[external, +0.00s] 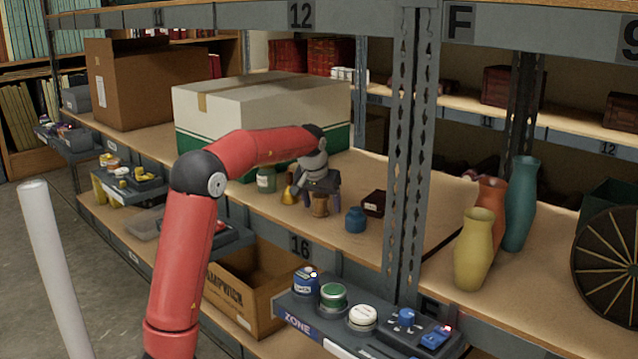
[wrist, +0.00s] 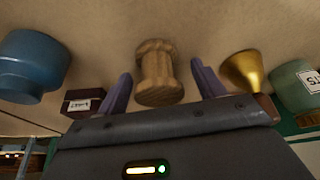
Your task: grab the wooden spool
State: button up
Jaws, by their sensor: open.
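The wooden spool (external: 320,205) stands on the shelf board in the external view, just below my gripper (external: 322,193). In the wrist view the spool (wrist: 157,73) lies between my two purple fingers (wrist: 160,85), one on each side. My gripper is open and holds nothing. The gripper body hides nothing of the spool's middle in the wrist view.
A blue jar (external: 356,220) and a dark labelled box (external: 374,203) stand right of the spool. A brass funnel (external: 288,195) and a green jar (external: 266,180) stand left. A large white-green carton (external: 215,115) is behind. A steel upright (external: 400,150) rises at right.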

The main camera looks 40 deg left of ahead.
jog(key=c, duration=1.1)
jog(key=shift+r, duration=0.1)
